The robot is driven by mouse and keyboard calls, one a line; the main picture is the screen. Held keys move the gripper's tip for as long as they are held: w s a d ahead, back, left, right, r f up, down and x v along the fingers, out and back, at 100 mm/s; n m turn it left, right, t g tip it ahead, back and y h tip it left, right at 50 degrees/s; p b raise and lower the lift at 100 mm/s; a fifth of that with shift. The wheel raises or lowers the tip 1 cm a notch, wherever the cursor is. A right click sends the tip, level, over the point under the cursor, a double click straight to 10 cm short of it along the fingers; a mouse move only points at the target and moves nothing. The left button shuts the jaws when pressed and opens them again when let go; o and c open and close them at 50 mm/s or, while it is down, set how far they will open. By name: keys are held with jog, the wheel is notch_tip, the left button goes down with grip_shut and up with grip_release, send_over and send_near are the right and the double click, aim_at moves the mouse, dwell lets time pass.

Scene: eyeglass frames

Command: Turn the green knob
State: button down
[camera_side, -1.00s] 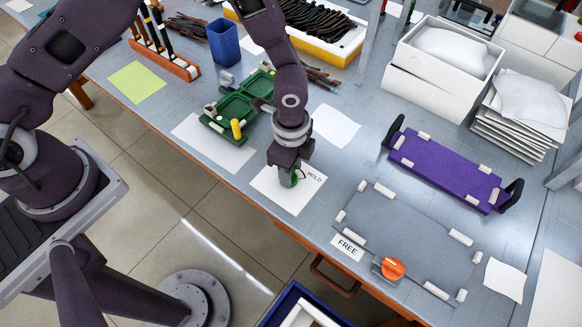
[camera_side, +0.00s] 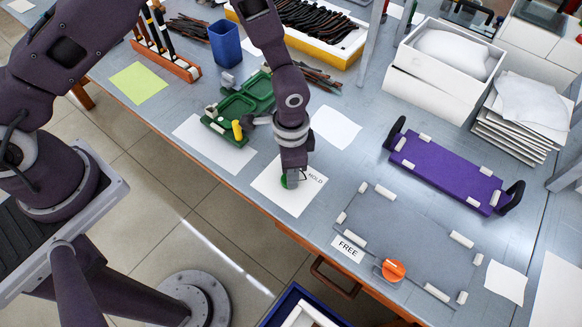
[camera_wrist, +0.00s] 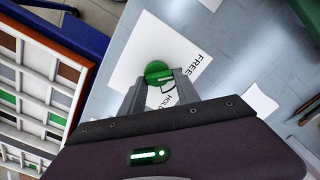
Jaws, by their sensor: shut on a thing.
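The green knob (camera_side: 287,182) stands on a white sheet (camera_side: 270,187) marked HOLD on the table; my gripper hides most of it in the side view. In the wrist view the green knob (camera_wrist: 158,72) shows between my fingertips, with a pale line across its top. My gripper (camera_side: 292,177) points down over the knob and its fingers are shut on it. The wrist view shows the fingers (camera_wrist: 160,80) on both sides of the knob. The word FREE also shows on the sheet in the wrist view.
An orange knob (camera_side: 393,269) sits near a FREE label (camera_side: 347,248) to the right. A purple tray (camera_side: 445,171) with black handles lies further back. A green case (camera_side: 238,108) with a yellow piece stands behind left. The table's front edge is close.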

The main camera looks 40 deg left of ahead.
jog(key=shift+w, duration=0.1)
dwell(0.3)
jog(key=c, duration=0.9)
grip_release()
notch_tip(320, 180, up, 7)
jog(key=shift+r, duration=0.1)
jog(key=s+a+r+n+t, duration=0.15)
jog(key=a+r, duration=0.25)
jog(key=r, duration=0.5)
jog(key=s+a+r+n+t, duration=0.15)
jog(key=a+r, duration=0.35)
jog(key=r, duration=0.5)
jog(key=s+a+r+n+t, duration=0.1)
jog(key=s+a+r+n, duration=0.1)
jog(key=s, duration=0.3)
jog(key=s+a+r+n, duration=0.2)
jog(key=s+r, duration=0.1)
jog(key=s, duration=0.2)
jog(key=s+a+r+n+t, duration=0.1)
jog(key=s+a+r+n, duration=0.1)
jog(key=s, duration=0.4)
jog(key=shift+a+r+t, duration=0.3)
jog(key=shift+a+r, duration=0.15)
jog(key=shift+r, duration=0.4)
